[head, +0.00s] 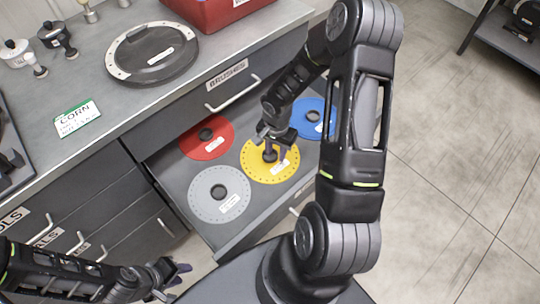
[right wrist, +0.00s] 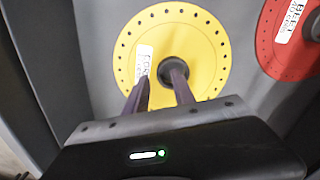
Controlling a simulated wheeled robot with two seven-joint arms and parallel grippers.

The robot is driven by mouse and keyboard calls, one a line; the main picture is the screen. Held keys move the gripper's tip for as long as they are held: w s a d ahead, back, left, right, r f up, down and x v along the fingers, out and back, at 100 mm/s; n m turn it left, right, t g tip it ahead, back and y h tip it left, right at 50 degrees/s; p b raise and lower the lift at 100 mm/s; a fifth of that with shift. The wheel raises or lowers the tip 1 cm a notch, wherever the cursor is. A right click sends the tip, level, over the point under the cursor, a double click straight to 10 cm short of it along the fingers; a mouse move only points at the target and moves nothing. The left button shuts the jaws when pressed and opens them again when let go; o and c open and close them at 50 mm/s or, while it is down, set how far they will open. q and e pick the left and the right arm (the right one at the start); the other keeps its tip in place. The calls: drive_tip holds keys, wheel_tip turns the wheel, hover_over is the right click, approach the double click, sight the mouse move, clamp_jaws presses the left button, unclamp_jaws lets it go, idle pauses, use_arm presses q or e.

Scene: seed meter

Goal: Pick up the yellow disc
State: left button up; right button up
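The yellow disc (head: 284,170) lies flat in the open drawer, with a dark central hub, a ring of small holes and a white label. It fills the middle of the right wrist view (right wrist: 205,40), its hub (right wrist: 173,68) just beyond my fingertips. My right gripper (head: 273,150) is above the disc, fingers pointing down at the hub. The fingers (right wrist: 158,92) stand apart with nothing between them; the hub is nearer the right-hand finger in that view. Contact cannot be told. My left gripper (head: 174,278) is low at the left, empty, fingers apart.
In the drawer (head: 232,235), a red disc (head: 197,149), a grey disc (head: 205,205) and a blue disc (head: 308,106) surround the yellow one. The counter above holds a black round plate (head: 150,55), a red bin (head: 215,12) and a CORN card (head: 78,118).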

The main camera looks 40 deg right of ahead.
drive_tip(key=shift+f, duration=0.7)
drive_tip(key=shift+c, duration=0.2)
clamp_jaws()
